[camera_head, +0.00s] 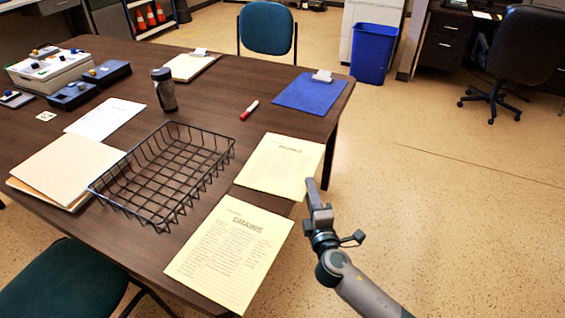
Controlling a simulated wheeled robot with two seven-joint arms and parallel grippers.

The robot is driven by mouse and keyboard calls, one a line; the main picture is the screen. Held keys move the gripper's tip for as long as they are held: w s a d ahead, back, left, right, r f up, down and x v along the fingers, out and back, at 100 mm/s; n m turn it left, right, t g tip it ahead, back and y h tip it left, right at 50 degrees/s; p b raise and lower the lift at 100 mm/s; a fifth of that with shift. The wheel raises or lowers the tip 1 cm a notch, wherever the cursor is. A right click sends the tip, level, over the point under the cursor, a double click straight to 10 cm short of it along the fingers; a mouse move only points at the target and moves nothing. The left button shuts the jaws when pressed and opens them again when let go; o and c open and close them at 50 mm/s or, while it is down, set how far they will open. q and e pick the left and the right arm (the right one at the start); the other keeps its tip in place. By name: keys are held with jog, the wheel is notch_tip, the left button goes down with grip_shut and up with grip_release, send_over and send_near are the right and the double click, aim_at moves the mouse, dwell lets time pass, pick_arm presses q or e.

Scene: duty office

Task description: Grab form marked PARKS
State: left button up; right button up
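Two yellow forms lie along the table's right side. The nearer form (230,255) is headed DRAINS. The farther form (281,167) has a short heading too small to read for certain; it may be the PARKS form. Its right edge lies at or slightly over the table edge. My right gripper (314,190) is just right of this form's near right corner, by the table edge, seen edge-on. I cannot tell whether its fingers are apart or whether they touch the paper. My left gripper is out of view.
A black wire basket (165,172) stands left of the forms. A red marker (249,110), a blue clipboard (308,94) and a dark bottle (164,90) are farther back. Chairs (266,28) stand around the table (215,85).

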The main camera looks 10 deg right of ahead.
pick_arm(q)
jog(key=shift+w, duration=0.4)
pick_arm(e)
jog(key=shift+w, duration=0.3)
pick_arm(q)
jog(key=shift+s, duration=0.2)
pick_arm(e)
jog(key=shift+c, duration=0.6)
grip_shut()
